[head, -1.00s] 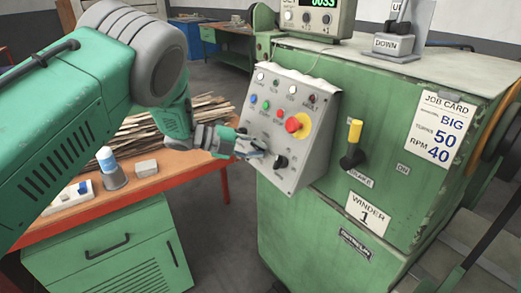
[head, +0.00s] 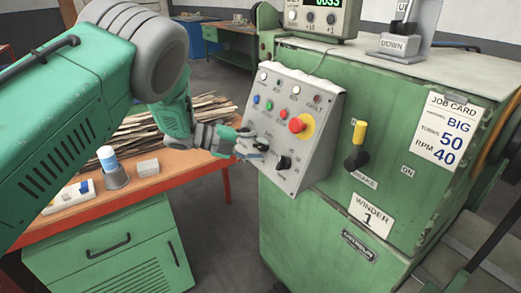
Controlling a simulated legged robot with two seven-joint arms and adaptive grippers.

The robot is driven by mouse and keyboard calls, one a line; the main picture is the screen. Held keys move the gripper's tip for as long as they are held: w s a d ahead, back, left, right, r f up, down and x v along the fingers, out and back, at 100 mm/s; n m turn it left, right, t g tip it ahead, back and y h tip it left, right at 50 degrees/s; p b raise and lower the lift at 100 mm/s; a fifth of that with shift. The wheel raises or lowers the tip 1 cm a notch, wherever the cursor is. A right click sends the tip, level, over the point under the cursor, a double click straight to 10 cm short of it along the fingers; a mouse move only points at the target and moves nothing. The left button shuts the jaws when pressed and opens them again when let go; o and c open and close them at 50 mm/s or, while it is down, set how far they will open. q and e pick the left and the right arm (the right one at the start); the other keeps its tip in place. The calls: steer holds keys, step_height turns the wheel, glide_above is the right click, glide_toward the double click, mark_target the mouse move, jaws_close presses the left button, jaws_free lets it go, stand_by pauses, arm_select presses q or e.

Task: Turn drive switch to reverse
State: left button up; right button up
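The grey control panel (head: 312,162) is mounted on the front of the green winder machine. It carries small lamps and buttons, a red emergency button (head: 297,125) on a yellow disc, and a black rotary switch (head: 284,163) at its lower part. The switch's labels are too small to read. My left gripper (head: 262,146) is at the lower left of the panel, close beside the black switch, and hides part of the panel there. Whether its fingers touch the panel or a knob cannot be told. My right gripper is not in view.
A brake lever with a yellow handle (head: 360,132) sits right of the panel. A job card (head: 446,130) and a winder label (head: 371,214) are on the machine. An orange-topped bench (head: 190,166) with wood strips, a cup and blocks lies left, beneath my arm.

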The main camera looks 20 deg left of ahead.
arm_select(q)
steer(key=v, duration=1.1)
steer(key=shift+a, duration=0.2)
steer(key=shift+s, duration=0.1)
steer(key=o, duration=0.4)
steer(key=shift+f, duration=0.1)
steer(key=shift+o, duration=1.1)
steer(key=shift+s+f+n, duration=0.15)
steer(key=shift+f+n, duration=0.1)
steer(key=shift+n, duration=0.25)
steer(key=s+d+f+n+t+y+p, duration=0.1)
steer(key=s+f+n+t+y+p, duration=0.25)
steer(key=n, duration=0.95)
steer(key=s+n+t+p, duration=0.2)
steer(key=n+t+p, duration=0.3)
steer(key=n, duration=0.7)
steer(key=r+x, duration=0.1)
steer(key=x, duration=1.2)
steer(key=shift+w+d+f+b, duration=0.25)
steer(key=shift+d+b, duration=0.05)
steer(key=shift+d, duration=0.1)
